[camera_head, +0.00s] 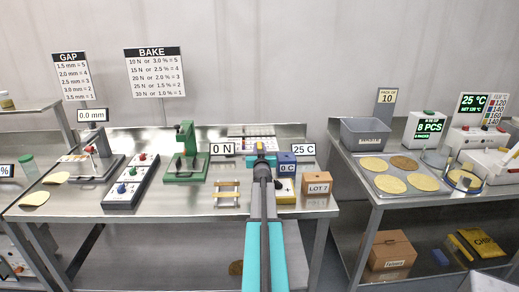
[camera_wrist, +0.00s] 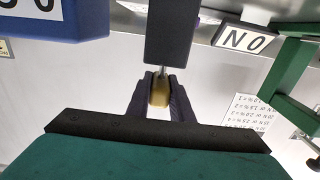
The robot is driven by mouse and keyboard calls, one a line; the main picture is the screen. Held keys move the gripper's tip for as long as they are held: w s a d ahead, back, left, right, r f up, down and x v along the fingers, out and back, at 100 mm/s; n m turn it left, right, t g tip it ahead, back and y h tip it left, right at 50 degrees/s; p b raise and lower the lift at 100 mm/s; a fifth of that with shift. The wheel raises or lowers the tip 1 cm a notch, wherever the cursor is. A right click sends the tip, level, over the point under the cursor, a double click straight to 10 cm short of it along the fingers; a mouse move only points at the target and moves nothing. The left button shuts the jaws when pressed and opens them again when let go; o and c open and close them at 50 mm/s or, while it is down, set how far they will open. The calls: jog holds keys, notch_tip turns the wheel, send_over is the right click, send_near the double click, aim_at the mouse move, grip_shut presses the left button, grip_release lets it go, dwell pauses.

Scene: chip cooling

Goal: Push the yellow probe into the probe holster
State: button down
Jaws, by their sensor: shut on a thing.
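In the wrist view my gripper (camera_wrist: 160,92) is shut on the yellow probe (camera_wrist: 161,97), one dark finger on each side of its handle. The probe's thin metal shaft runs from the handle up to a dark block (camera_wrist: 170,35), which may be the probe holster. The shaft's far end is hidden there, so I cannot tell how deep it sits. In the head view my arm hides most of this spot; a small yellow bit (camera_head: 260,147) shows at its far end. A blue display box reading 0 C (camera_head: 287,168) stands just right of it; its blue housing also shows in the wrist view (camera_wrist: 60,25).
A green press (camera_head: 185,155) and the 0 N display (camera_head: 222,149) stand left of my arm. A LOT 7 box (camera_head: 318,188) sits at the table's right end. The right table holds several flat yellow discs on a tray (camera_head: 380,193).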

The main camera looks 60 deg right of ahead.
jog(key=shift+r, duration=0.1)
jog(key=shift+r+p, duration=0.4)
jog(key=shift+p, duration=0.15)
jog(key=shift+r+p, duration=3.9)
jog(key=shift+p, duration=0.05)
dwell(0.8)
jog(key=shift+f+b, duration=1.55)
jog(key=shift+f, duration=0.3)
dwell(0.8)
